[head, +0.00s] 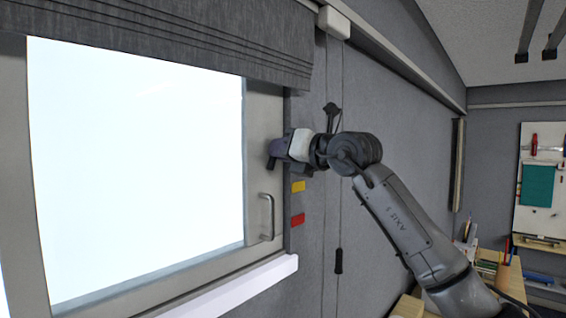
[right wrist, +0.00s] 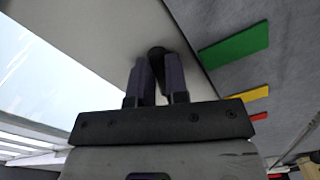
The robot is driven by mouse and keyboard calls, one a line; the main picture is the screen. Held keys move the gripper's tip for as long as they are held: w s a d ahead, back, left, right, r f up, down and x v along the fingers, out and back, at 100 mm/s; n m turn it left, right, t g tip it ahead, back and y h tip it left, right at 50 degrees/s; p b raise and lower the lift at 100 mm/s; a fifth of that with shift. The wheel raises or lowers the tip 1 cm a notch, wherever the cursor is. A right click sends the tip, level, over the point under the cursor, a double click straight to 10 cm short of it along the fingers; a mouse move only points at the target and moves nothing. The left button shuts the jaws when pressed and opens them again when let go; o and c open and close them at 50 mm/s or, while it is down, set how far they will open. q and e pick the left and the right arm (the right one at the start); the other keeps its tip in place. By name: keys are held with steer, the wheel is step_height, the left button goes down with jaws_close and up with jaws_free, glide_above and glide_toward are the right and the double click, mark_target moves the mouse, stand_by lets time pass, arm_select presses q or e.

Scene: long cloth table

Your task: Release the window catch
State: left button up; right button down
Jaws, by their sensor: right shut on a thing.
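My right gripper (head: 275,152) reaches the right side of the grey window frame (head: 262,118), above the curved metal handle (head: 268,216). In the right wrist view, its two dark fingers (right wrist: 158,80) are closed on a small dark knob-like part (right wrist: 157,52), which looks like the window catch. Only the rounded end of this part shows between and beyond the fingertips. In the head view the gripper hides it. My left gripper is not in view.
A green strip (right wrist: 234,45), a yellow strip (head: 298,186) and a red strip (head: 297,219) mark the wall beside the frame. A pleated blind (head: 180,35) hangs above, and a white sill (head: 230,290) juts out below. A cord with a dark pull (head: 338,261) hangs right of the window.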

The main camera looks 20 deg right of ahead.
steer(key=shift+s+a+r+m+b, duration=0.15)
steer(key=shift+m+b, duration=1.25)
steer(key=shift+m, duration=1.35)
steer(key=shift+w+a+r+m+b, duration=0.15)
steer(key=shift+m+b, duration=1.2)
steer(key=shift+m, duration=1.4)
steer(key=shift+s+d, duration=0.1)
steer(key=c, duration=1.1)
jaws_free()
steer(key=shift+s, duration=0.1)
steer(key=shift+b+v, duration=3.8)
steer(key=shift+v, duration=3.05)
